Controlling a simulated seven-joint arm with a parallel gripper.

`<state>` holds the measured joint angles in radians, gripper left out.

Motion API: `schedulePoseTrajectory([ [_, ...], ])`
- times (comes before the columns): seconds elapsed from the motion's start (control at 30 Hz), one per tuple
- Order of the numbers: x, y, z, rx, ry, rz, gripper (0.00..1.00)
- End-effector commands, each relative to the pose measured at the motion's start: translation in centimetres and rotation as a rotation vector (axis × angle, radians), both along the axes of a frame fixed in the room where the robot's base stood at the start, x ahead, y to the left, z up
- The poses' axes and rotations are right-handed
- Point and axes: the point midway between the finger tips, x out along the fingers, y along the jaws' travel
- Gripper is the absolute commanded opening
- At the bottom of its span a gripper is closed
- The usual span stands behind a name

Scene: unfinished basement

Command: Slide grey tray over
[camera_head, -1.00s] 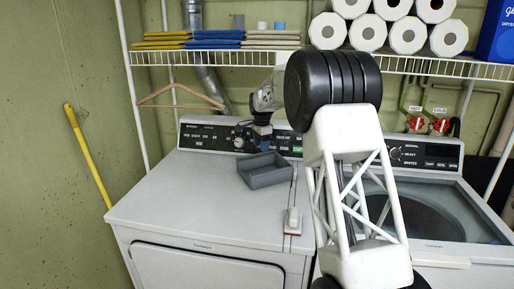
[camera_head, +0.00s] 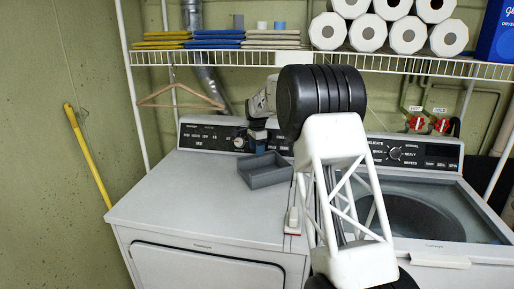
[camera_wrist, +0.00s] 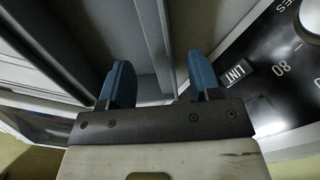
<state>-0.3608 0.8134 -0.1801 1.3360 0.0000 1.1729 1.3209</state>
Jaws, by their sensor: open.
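The grey tray (camera_head: 268,179), an open rectangular box, sits on the white dryer top (camera_head: 180,195), left of my arm, near the control panel. My gripper (camera_head: 258,144) is at the tray's back edge, pointing down, its far part partly hidden behind my arm's black joint. In the wrist view, the two blue fingers of my gripper (camera_wrist: 160,82) are apart. A grey wall of the tray (camera_wrist: 151,45) runs between them, with the left finger over the tray's side. I cannot tell whether either finger touches it.
The control panel (camera_head: 215,138) with knobs stands close behind the tray. A small white-and-red item (camera_head: 292,220) lies near the dryer's front right. The washer (camera_head: 440,205) is right of my arm. A wire shelf (camera_head: 430,66) hangs above. The dryer's left top is clear.

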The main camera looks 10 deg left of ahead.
Motion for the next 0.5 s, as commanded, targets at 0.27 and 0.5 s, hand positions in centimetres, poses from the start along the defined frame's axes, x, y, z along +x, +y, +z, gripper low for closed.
schedulePoseTrajectory([
  [0.27, 0.0, 0.0, -2.7, -0.001, 0.001, 0.0, 0.57],
  [0.5, 0.0, 0.0, -5.3, 0.0, 0.0, 0.0, 0.57],
])
